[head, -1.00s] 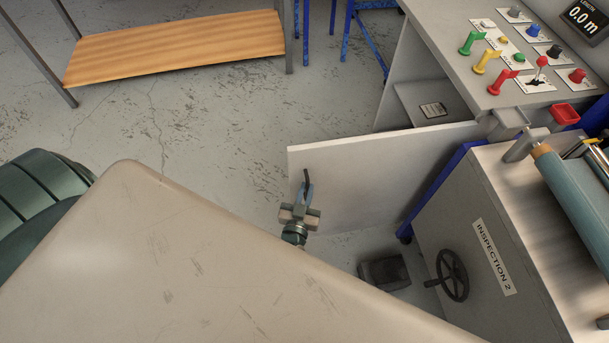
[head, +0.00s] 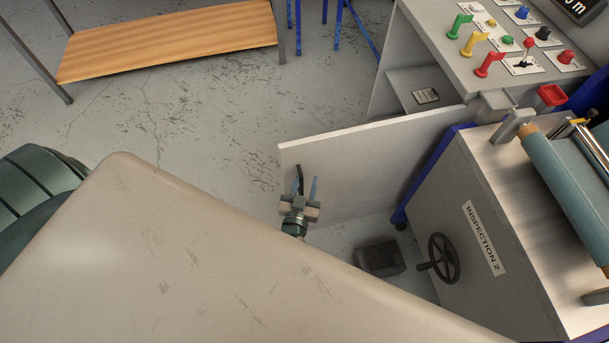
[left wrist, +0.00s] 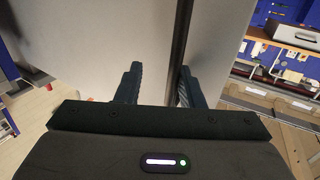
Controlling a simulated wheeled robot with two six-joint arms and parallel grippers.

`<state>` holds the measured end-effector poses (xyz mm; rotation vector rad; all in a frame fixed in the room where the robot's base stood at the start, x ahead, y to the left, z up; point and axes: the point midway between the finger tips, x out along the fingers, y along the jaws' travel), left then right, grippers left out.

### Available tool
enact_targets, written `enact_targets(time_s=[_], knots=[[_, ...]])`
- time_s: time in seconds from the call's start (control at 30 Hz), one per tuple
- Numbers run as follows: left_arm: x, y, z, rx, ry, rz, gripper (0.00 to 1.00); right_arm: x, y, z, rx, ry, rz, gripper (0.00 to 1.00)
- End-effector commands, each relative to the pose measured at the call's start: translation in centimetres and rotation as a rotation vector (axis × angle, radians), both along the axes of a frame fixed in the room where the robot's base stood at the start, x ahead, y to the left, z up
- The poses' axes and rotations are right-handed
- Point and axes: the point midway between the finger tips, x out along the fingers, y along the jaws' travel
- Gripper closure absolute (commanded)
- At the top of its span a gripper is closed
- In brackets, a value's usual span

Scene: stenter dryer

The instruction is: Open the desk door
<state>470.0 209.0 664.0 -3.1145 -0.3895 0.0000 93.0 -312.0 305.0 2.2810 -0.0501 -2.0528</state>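The desk door (head: 375,165) is a pale grey panel, swung well out from the control desk (head: 425,45) and standing open. Its dark bar handle (head: 300,178) is near the free edge. My left gripper (head: 307,188) is at the handle, with its fingers spread apart. In the left wrist view the door panel (left wrist: 115,35) fills the upper middle, and the dark handle (left wrist: 181,45) runs down close to the right finger of the open gripper (left wrist: 158,88). Contact with the handle cannot be told. My right gripper is not in view.
The desk's open inside (head: 400,95) shows a shelf with a small label. The inspection machine (head: 450,200) with a handwheel (head: 443,258) stands at right. A dark pedal box (head: 380,258) lies on the floor. A wooden-shelf table (head: 170,45) is at upper left. Floor between is clear.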

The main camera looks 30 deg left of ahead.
Motion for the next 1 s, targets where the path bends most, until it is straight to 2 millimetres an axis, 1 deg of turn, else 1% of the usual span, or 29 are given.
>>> enact_targets(time_s=[0.1, 0.23, 0.37, 0.47, 0.7, 0.8, 0.9, 1.0], knots=[[0.0, 0.0, 0.0, 0.001, 0.000, 0.000, 0.67, 0.0, -0.5, 0.0, -0.005, 0.001, 0.001, 0.64], [-0.1, 0.1, -0.1, 0.001, 0.001, 0.001, 0.67, -0.2, -0.5, 0.1, -0.005, 0.003, 0.002, 0.64], [-1.0, -0.1, -0.1, 0.000, 0.002, 0.001, 0.67, -0.2, -0.5, 0.3, -0.005, 0.003, 0.001, 0.64], [-2.5, -0.6, 0.0, -0.001, 0.005, 0.001, 0.67, -0.2, -0.4, 0.6, -0.004, 0.001, 0.001, 0.64], [-7.3, -1.8, 0.0, 0.000, 0.004, 0.000, 0.67, -0.6, 0.4, 1.3, 0.004, 0.004, -0.002, 0.64], [-8.8, -2.2, 0.0, 0.000, 0.002, -0.001, 0.67, -0.9, 0.7, 1.4, 0.008, 0.008, -0.003, 0.64], [-9.8, -2.5, 0.0, 0.000, 0.001, -0.001, 0.67, -1.2, 0.7, 1.5, 0.008, 0.013, -0.003, 0.64], [-10.4, -2.7, 0.0, -0.001, 0.000, -0.002, 0.67, -1.2, 0.6, 1.5, 0.007, 0.014, -0.003, 0.64]])
